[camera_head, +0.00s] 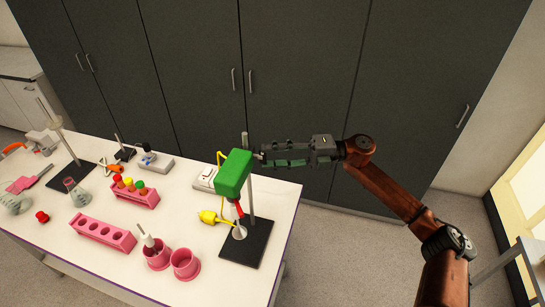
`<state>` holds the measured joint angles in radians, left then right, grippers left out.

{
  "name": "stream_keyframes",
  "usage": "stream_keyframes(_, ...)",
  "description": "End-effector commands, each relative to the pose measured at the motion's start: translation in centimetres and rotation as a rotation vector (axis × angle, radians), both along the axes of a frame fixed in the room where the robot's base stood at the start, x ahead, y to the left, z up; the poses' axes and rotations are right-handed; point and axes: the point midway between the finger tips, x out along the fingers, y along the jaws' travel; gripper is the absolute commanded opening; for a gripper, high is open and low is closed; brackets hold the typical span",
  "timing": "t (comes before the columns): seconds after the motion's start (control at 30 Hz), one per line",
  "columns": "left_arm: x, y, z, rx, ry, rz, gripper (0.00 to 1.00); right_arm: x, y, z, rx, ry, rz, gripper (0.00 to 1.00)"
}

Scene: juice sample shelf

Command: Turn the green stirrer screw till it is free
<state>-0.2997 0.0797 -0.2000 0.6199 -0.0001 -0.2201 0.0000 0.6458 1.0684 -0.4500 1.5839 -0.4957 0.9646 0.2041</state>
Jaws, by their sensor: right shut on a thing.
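The green stirrer (233,175) is a block mounted on an upright metal rod (251,200) above a black stand base (246,243). My right gripper (262,154) reaches in from the right, level with the top of the stirrer. Its fingers point left and are shut on the stirrer screw beside the rod. The screw is small and mostly hidden by the fingertips, so I cannot tell how far it is turned. Some green shows between the finger links. My left gripper is not in view.
Below the stirrer are a yellow clamp (209,217) and a red piece (237,208). Pink cups (185,264) and a pink rack (103,235) stand to the left on the white table (95,275). A rack of colour-capped tubes (136,195) stands farther back. Dark cabinets (300,70) line the back.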

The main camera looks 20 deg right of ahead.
Motion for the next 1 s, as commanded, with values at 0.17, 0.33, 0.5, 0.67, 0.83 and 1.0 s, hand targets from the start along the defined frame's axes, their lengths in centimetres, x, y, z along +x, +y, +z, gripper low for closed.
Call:
stream_keyframes(0.17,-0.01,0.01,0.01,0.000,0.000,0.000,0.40,-0.02,0.00,0.21,0.000,-0.007,0.000,0.13)
stream_keyframes(0.33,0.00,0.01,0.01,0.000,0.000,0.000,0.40,-0.02,0.00,0.23,0.000,-0.007,0.000,0.13)
stream_keyframes(0.5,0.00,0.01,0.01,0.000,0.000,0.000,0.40,-0.01,-0.01,0.21,0.000,-0.006,0.000,0.48)
stream_keyframes(0.67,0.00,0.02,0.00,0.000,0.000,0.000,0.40,-0.01,-0.01,0.12,-0.001,-0.004,0.000,0.55)
stream_keyframes(0.83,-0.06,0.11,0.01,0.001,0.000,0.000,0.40,0.00,-0.01,0.08,-0.001,-0.003,0.000,0.55)
stream_keyframes(1.0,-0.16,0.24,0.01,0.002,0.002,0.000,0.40,-0.12,-0.87,0.04,-0.001,-0.002,-0.002,0.55)
